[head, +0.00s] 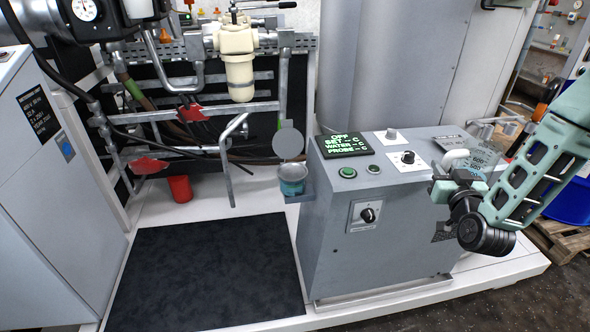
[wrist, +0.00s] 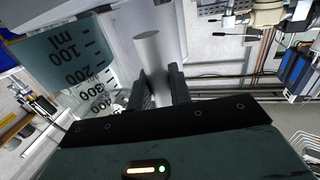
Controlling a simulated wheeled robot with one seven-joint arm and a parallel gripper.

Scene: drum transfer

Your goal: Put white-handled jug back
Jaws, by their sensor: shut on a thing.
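The white-handled jug (head: 484,158) is clear, with dark graduation marks, at the right end of the grey control cabinet in the head view. Its white handle (head: 455,159) faces left, towards the panel. In the wrist view the handle (wrist: 147,47) stands between my two fingers, and the marked jug wall (wrist: 75,62) fills the upper left. My gripper (wrist: 158,85) is shut on the handle. In the head view my gripper (head: 449,180) is beside the cabinet's right end, partly hiding the jug. I cannot tell whether the jug's base touches the cabinet top.
The grey cabinet (head: 375,240) carries a green-lit display (head: 343,145) and knobs. A small teal cup (head: 292,180) sits on a bracket at its left, by a round grey disc (head: 289,142). A red cup (head: 180,188) stands behind a black mat (head: 205,275). A blue drum (head: 574,203) is at far right.

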